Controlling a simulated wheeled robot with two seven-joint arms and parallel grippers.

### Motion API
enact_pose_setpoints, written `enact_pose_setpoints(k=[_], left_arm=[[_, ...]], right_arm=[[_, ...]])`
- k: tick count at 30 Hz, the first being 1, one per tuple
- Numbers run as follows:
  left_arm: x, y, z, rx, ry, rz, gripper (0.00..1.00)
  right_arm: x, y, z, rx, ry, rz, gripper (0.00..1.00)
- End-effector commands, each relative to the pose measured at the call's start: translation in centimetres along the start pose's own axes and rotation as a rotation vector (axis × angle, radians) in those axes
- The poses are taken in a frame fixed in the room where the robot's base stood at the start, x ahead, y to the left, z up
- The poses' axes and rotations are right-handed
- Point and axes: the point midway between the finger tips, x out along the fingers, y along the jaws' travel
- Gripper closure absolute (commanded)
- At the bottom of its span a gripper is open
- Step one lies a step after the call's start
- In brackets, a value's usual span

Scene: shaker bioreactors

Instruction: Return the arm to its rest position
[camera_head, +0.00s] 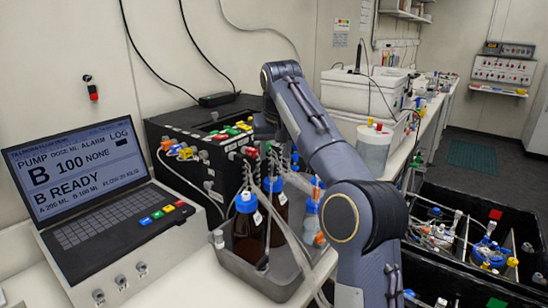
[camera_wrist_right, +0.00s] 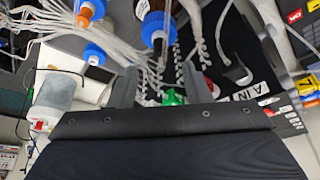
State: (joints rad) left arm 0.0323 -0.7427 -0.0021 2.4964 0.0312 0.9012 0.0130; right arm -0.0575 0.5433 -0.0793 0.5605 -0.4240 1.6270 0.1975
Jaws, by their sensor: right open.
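My right arm (camera_head: 310,120) rises from the lower middle of the head view, bends at the top and reaches down behind the bottles to the black pump box (camera_head: 180,125). Its gripper (camera_head: 268,126) is small and partly hidden there. In the right wrist view the gripper (camera_wrist_right: 160,78) is open, its two grey fingers apart. A green connector (camera_wrist_right: 174,97) shows between them near the gripper body, with coiled tubes around; I cannot tell whether it touches. Nothing is clearly held. My left gripper is not in view.
A metal tray (camera_head: 238,268) holds brown bottles with blue caps (camera_head: 247,202), close beside my arm, with loose clear tubing over them. A control unit with a screen (camera_head: 75,165) stands at left. White boxes (camera_head: 365,92) stand behind; a black crate (camera_head: 480,205) is at right.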

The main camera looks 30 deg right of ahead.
Motion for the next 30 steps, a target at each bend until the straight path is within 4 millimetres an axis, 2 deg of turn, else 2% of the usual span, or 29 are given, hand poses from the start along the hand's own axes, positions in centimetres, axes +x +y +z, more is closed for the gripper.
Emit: enact_pose_setpoints(k=[1, 6, 20, 23, 26, 30], left_arm=[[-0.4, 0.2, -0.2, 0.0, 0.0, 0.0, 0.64], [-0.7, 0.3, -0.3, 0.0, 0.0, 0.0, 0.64], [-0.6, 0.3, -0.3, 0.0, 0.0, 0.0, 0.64], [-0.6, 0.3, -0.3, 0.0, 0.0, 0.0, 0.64], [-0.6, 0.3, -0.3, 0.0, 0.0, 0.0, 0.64], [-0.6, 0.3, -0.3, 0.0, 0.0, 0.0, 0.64]], right_arm=[[-1.0, 0.0, -0.1, -0.001, 0.001, 0.0, 0.56], [-2.2, 0.0, 0.0, -0.001, 0.0, 0.0, 0.56], [-2.7, 0.3, 0.6, -0.009, -0.001, -0.013, 0.56], [-3.2, 1.0, 2.3, -0.032, -0.004, -0.048, 0.56], [-3.8, 1.7, 5.3, -0.063, -0.003, -0.104, 0.56], [-4.0, 2.0, 11.4, -0.106, -0.001, -0.197, 0.56]])
